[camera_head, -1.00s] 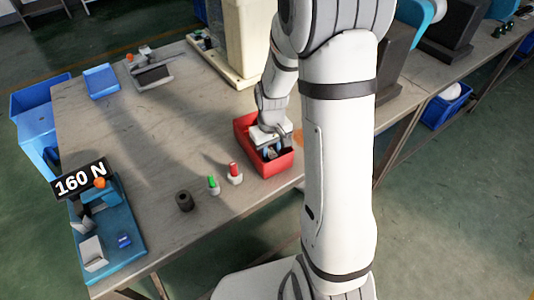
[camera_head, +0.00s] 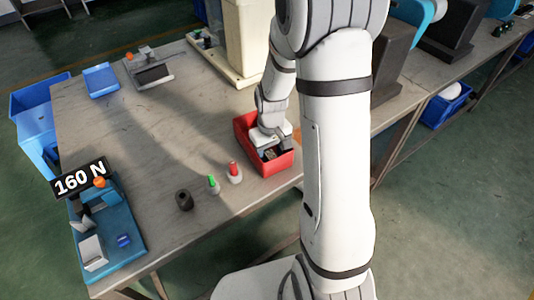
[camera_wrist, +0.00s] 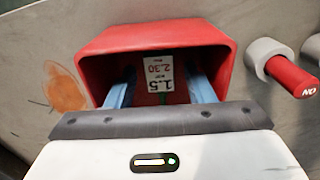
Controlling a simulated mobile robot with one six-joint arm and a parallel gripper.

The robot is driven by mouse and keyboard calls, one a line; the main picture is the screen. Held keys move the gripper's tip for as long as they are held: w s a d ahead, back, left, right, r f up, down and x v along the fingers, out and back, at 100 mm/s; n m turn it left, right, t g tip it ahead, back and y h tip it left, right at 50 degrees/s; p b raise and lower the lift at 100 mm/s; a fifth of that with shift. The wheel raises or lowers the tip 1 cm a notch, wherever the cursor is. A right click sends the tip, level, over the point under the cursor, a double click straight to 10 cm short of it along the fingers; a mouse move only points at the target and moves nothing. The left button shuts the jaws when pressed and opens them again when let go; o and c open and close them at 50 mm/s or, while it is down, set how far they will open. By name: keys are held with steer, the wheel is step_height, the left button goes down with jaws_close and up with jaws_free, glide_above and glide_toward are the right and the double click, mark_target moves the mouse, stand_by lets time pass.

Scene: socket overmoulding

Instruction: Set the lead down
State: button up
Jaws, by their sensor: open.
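My gripper (camera_wrist: 160,78) is open, its two blue fingers reaching down inside a red bin (camera_wrist: 224,55). The bin also shows in the head view (camera_head: 283,166), near the table's right edge, with my gripper (camera_head: 269,150) over and in it. Between the fingers is a white label (camera_wrist: 160,73) printed "1.5" and "2.30", with a small green bit just under it. I cannot tell for certain which part is the lead; most of the bin's floor is hidden by my gripper.
A red-topped piece (camera_head: 235,172) and a green-topped piece (camera_head: 213,184) stand left of the bin, beside a dark cylinder (camera_head: 184,199). A blue fixture (camera_head: 119,248) marked "160 N" is at front left. A cream machine (camera_head: 237,45) stands behind. The table's middle is clear.

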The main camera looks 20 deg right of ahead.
step_height(320, 180, up, 12)
steer(key=s+a+r+m+t, duration=0.1)
steer(key=s+r, duration=0.3)
steer(key=s, duration=0.4)
steer(key=s+a+r+m+t, duration=0.1)
steer(key=s+r, duration=0.3)
steer(key=s, duration=0.4)
steer(key=shift+a+m+p, duration=0.15)
steer(key=shift+m+p, duration=0.15)
steer(key=shift+p, duration=0.05)
steer(key=shift+s, duration=0.1)
